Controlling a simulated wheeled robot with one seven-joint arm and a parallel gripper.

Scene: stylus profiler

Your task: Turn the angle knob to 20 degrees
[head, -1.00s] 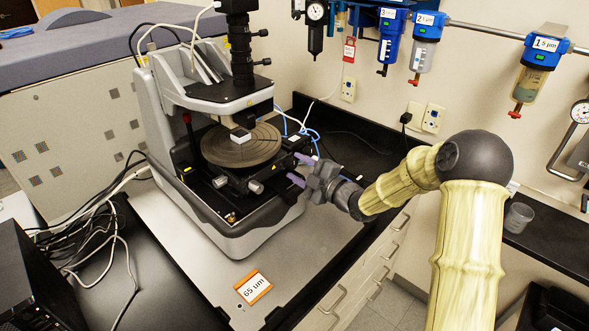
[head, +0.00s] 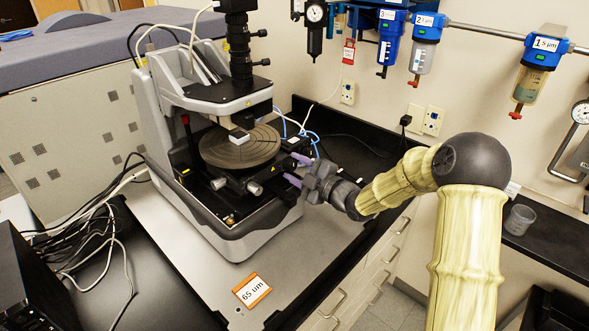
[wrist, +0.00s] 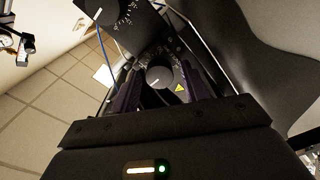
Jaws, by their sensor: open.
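In the wrist view a round dark knob (wrist: 158,76) with a white pointer line sits between my two purple fingers, with pale scale marks above it. A second dark knob (wrist: 96,12) with a white line and tick marks shows at the top left. No label tells me which is the angle knob. My gripper (wrist: 160,88) is open, one finger on each side of the middle knob; I cannot tell whether they touch it. In the head view my gripper (head: 296,170) is at the right side of the profiler (head: 245,232), and the knob there is hidden or too small.
The round stage (head: 262,150) carries a small pale block (head: 239,137). The camera column (head: 240,50) stands above it. A "65 um" card (head: 252,290) lies on the front plate. Blue and white cables run behind the stage. The plate in front is mostly clear.

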